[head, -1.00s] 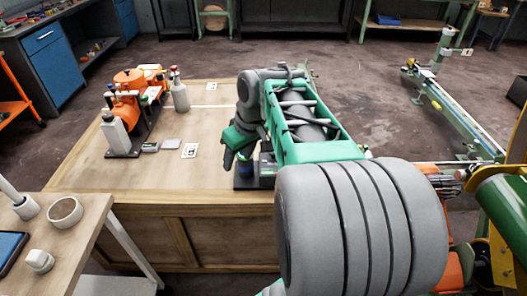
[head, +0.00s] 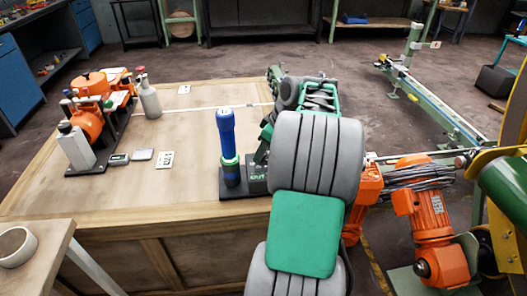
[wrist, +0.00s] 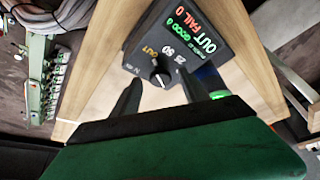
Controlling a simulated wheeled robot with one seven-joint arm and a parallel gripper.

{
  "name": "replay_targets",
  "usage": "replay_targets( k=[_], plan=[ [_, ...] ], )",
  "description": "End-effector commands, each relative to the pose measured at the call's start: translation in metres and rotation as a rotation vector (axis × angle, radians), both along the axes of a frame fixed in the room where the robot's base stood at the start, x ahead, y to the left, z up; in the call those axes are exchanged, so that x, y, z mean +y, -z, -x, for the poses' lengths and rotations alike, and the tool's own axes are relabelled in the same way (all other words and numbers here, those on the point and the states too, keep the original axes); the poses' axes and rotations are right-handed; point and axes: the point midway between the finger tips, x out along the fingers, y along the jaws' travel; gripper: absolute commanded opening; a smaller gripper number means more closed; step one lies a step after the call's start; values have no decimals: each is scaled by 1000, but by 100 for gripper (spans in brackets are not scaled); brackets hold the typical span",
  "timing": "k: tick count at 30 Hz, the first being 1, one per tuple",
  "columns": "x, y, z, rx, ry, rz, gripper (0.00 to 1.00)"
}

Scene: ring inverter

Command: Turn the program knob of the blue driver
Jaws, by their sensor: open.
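The blue driver (head: 227,140) stands upright with a green band near its foot, at the front right of the wooden workbench. Beside it is a dark control box (head: 257,173) with lit text, partly hidden by my arm. In the wrist view the box's sloped face (wrist: 193,35) shows "OUT", "FAIL 0" and "GOOD 0". The small dark program knob (wrist: 156,70) with a light pointer mark sits on the near part of this face. My gripper (wrist: 158,84) is open, its fingers on either side of the knob in the picture; contact cannot be told.
An orange machine (head: 92,95) with a white bottle stands on a dark tray at the bench's left. The bench middle is clear. Orange machinery (head: 428,230) stands at the right.

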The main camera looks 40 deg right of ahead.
Motion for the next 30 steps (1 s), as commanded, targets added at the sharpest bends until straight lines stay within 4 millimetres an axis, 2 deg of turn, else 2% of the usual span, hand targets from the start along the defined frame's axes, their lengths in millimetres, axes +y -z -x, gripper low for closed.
replay_targets(
  k=[4, 22, 30],
  plan=[
    [1, 0, 0, 0, -1, -1, 50],
    [1, -1, -1, 0, -2, 0, 1],
    [1, -1, -1, -1, 1, -1, 0]
  ],
)
